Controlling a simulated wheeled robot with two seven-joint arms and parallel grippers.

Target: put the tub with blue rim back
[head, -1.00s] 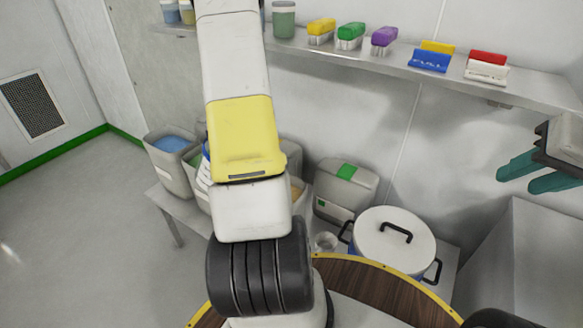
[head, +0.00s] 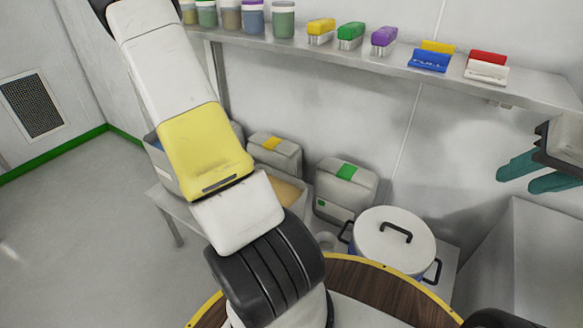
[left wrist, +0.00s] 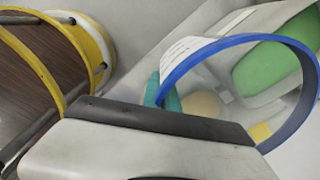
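The tub with the blue rim (left wrist: 228,42) shows close up in the left wrist view. It is clear-walled, with a white lined label. My left gripper (left wrist: 164,94) has its teal fingers close together on either side of the tub's wall at the rim, and looks shut on it. In the head view my left arm hides this gripper and the tub. My right gripper (head: 517,180) is at the right edge of the head view, its two teal fingers apart and empty.
A wall shelf (head: 400,68) holds several jars at left and coloured brushes. Below stand grey bins with a yellow-marked (head: 273,156) and a green-marked lid (head: 346,188), and a white-lidded pot (head: 393,240). Floor at left is clear.

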